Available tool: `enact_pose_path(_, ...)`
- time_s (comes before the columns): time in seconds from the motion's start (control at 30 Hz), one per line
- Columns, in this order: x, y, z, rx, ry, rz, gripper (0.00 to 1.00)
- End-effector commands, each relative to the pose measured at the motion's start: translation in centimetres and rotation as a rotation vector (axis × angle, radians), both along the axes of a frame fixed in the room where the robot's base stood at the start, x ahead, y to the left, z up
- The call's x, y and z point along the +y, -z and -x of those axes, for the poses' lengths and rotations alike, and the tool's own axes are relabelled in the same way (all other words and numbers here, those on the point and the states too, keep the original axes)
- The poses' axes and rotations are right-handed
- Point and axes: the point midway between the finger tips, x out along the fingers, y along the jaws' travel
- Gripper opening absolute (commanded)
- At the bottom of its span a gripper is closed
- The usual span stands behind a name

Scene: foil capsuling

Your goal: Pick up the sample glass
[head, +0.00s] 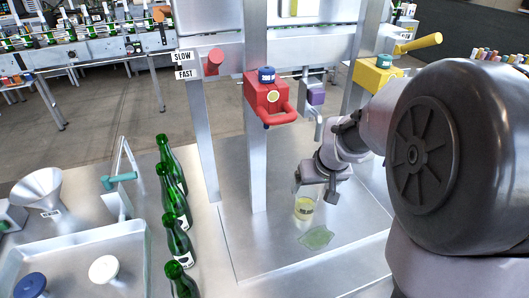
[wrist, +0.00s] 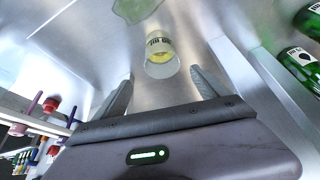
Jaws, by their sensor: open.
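The sample glass (head: 304,208) stands on the metal plate below my arm, with pale yellow liquid and a dark-lettered label. In the wrist view the glass (wrist: 161,56) is ahead of my gripper (wrist: 160,90), roughly centred between the two fingers. The fingers are spread apart and hold nothing. In the head view my gripper (head: 318,190) is just above and to the right of the glass, and its fingers are partly hidden. I cannot tell whether a finger touches the glass.
A green translucent patch (head: 317,238) lies on the plate near the glass. Several green bottles (head: 178,240) stand in a row to the left. A metal post (head: 257,150) rises behind the glass, carrying a red device (head: 266,97). A metal tray (head: 75,262) is at the lower left.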

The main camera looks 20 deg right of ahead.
Motion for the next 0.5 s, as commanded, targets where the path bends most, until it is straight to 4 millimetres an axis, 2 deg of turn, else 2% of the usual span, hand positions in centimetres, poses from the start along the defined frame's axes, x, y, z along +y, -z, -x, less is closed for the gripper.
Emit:
enact_pose_path(0.03,0.0,2.0,-0.5,0.004,-0.001,-0.001,0.84)
enact_pose_path(0.1,-0.1,3.6,-1.2,0.003,0.001,-0.002,0.84)
enact_pose_path(0.37,-0.2,6.1,-2.4,0.001,0.001,-0.002,0.84)
enact_pose_path(0.5,0.2,8.9,-2.8,0.003,0.0,-0.003,0.84)
